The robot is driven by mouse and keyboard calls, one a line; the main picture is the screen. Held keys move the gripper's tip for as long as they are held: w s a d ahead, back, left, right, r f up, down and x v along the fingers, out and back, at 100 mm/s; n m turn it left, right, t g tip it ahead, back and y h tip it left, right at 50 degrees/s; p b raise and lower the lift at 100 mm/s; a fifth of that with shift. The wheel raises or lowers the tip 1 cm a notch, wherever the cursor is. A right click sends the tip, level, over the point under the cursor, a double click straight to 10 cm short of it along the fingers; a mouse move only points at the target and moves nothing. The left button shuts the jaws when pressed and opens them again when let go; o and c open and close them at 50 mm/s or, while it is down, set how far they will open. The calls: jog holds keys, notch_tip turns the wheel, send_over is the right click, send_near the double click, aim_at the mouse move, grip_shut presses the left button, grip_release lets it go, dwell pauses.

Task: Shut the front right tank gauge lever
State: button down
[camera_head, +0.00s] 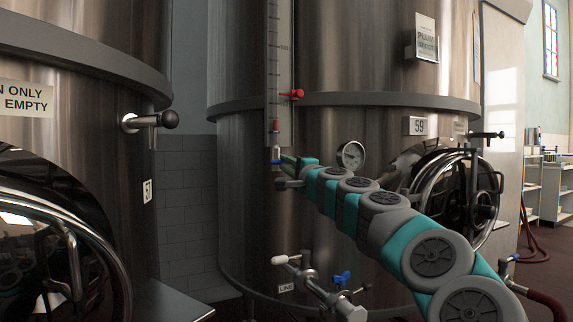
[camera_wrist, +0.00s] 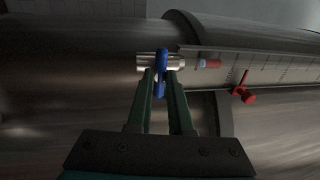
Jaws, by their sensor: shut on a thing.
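The tank gauge is a vertical scaled sight tube (camera_head: 280,65) on the front of the steel tank marked 59. Its small blue lever (camera_head: 277,161) is at the tube's bottom end. In the wrist view the blue lever (camera_wrist: 161,60) crosses a metal valve body (camera_wrist: 145,62), where the tube (camera_wrist: 265,66) lies sideways. My gripper (camera_wrist: 161,76) is shut on the blue lever, with a green finger on each side. In the head view my gripper (camera_head: 285,160) reaches the lever from the right, partly hidden by my arm.
A round dial gauge (camera_head: 351,155) stands just above my arm. A pipe with a blue handle (camera_head: 342,278) is below. A black-knobbed lever (camera_head: 150,121) is on the left tank.

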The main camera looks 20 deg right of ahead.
dwell(0.3)
jog(key=c, duration=0.8)
grip_release()
jog(key=shift+d, duration=0.1)
jog(key=shift+c, duration=0.2)
jog(key=s+f+b, duration=0.1)
jog(key=s, duration=0.6)
jog(key=shift+s+f, duration=0.3)
jog(key=shift+s, duration=0.05)
jog(key=shift+d, duration=0.1)
